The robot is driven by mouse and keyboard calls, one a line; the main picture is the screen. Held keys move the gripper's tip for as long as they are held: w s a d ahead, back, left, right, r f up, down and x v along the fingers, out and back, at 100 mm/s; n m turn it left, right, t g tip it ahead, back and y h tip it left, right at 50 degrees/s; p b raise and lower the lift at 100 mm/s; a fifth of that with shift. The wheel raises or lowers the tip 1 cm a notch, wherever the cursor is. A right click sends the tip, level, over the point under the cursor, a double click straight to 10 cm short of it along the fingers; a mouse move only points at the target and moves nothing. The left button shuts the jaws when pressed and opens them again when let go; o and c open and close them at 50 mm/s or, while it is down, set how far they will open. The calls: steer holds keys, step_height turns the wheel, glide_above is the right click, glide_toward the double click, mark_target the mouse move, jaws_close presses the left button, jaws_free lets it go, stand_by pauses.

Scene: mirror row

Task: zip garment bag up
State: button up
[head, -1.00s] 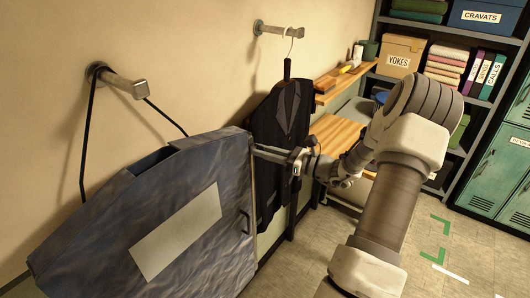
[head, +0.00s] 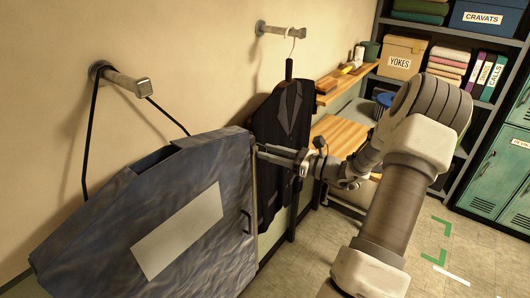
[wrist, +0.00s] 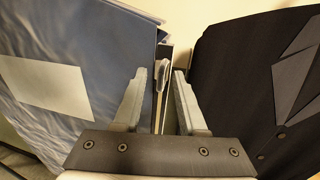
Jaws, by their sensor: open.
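The blue garment bag (head: 95,235) with a blank pale panel (head: 178,232) hangs at the left by a black strap; its top right corner shows a fold or gap. A small black handle (head: 246,222) sits near its right edge. In the wrist view the bag (wrist: 105,40) fills the left, and a pale edge strip with a small grey tab (wrist: 163,75), perhaps the zip pull, shows between my fingers. My gripper (head: 258,152) is open at the bag's upper right edge; its fingers (wrist: 160,76) flank the strip. I cannot tell whether they touch it.
A dark suit (head: 283,125) hangs behind my gripper, close on the right in the wrist view. Wall hooks (head: 125,82) stick out. A wooden shelf (head: 345,78), a bench (head: 340,135), shelving and teal lockers (head: 500,165) stand beyond. The floor at right is clear.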

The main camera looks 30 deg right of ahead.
steer(key=b+v, duration=0.2)
steer(key=v, duration=1.3)
steer(key=shift+s+d, duration=0.2)
steer(key=shift+s, duration=0.05)
steer(key=a+n+g+h+b, duration=0.1)
steer(key=a+n+g+b, duration=0.3)
steer(key=a+n+g, duration=1.65)
steer(key=s+a+r+n+t+h+p, duration=0.3)
steer(key=s+a+r+n+t+h, duration=0.5)
steer(key=a, duration=0.4)
steer(key=s+r+n+t, duration=0.1)
steer(key=s+t, duration=0.1)
steer(key=shift+s+a+r+t+p, duration=0.2)
steer(key=shift+r+t+p, duration=0.1)
steer(key=shift+t, duration=0.05)
